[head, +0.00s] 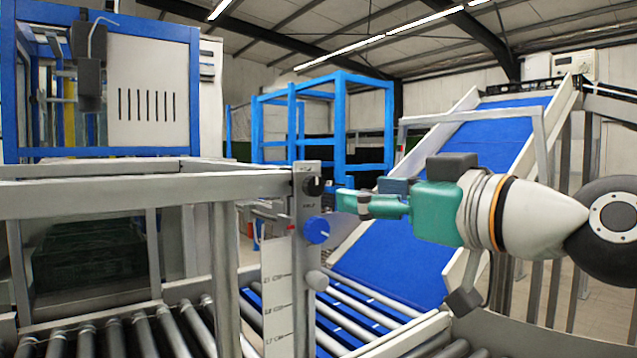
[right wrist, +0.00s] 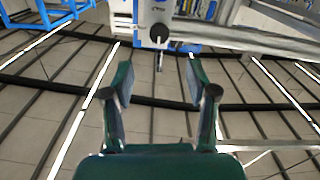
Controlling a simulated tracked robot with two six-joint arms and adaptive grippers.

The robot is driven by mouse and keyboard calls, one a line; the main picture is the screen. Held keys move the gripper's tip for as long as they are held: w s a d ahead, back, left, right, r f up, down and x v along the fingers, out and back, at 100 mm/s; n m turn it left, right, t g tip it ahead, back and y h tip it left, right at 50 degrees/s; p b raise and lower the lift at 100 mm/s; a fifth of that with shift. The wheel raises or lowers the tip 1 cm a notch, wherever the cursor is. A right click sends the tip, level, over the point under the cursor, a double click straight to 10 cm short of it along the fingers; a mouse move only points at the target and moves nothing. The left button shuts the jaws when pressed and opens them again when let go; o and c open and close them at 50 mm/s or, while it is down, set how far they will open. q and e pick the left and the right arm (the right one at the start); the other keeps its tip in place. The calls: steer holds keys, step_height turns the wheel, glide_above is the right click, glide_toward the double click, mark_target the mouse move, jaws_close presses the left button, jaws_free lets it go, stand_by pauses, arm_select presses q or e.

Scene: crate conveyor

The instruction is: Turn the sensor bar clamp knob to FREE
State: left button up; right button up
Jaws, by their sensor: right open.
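A grey upright plate (head: 305,262) at the end of the metal sensor bar frame (head: 150,190) carries knobs. A black knob (head: 314,186) is near its top, a blue knob (head: 317,230) with a small light and red mark is below it, and a grey knob (head: 317,281) is lower. The lettering is too small to read, so I cannot tell which position is FREE. My right gripper (head: 348,203) is just right of the plate, apart from the knobs. In the right wrist view its fingers (right wrist: 158,78) are open and empty, with the black knob (right wrist: 159,33) beyond them.
Roller conveyors (head: 130,335) run below the plate. A blue inclined belt (head: 440,200) rises behind my right arm. A blue-framed machine (head: 110,90) stands at left, with a dark crate (head: 85,275) below it. A blue frame (head: 325,110) stands at the back.

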mark_target(317, 187)
steer(key=p+x, duration=0.2)
steer(key=x, duration=0.9)
steer(key=shift+w+p, duration=0.15)
steer(key=shift+p, duration=0.25)
steer(key=shift+c, duration=0.3)
jaws_close()
